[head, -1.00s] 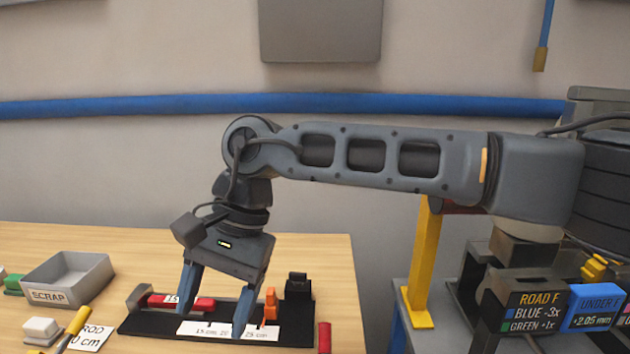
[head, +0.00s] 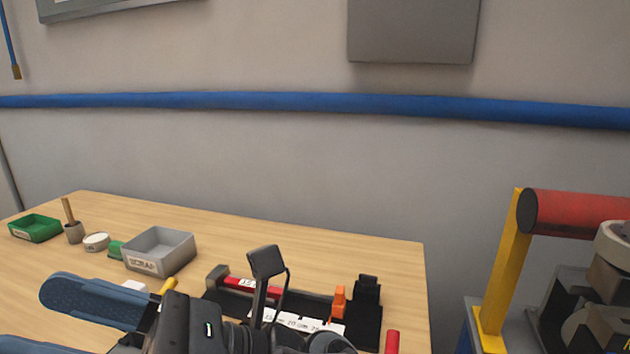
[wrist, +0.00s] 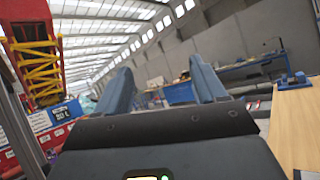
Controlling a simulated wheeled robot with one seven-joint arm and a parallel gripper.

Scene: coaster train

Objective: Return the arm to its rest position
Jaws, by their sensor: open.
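My gripper (head: 50,318) is at the bottom left of the head view, its blue fingers pointing left and spread apart. In the wrist view my gripper (wrist: 160,92) shows two blue fingers well apart with nothing between them. Part of my folded arm covers the front of the table in the head view. The black fixture (head: 370,318) with a red rod (head: 252,287), an orange piece (head: 338,302) and a white scale label lies behind my wrist, partly hidden.
A yellow post (head: 502,265) stands to the right. The wrist view looks into the open hall.

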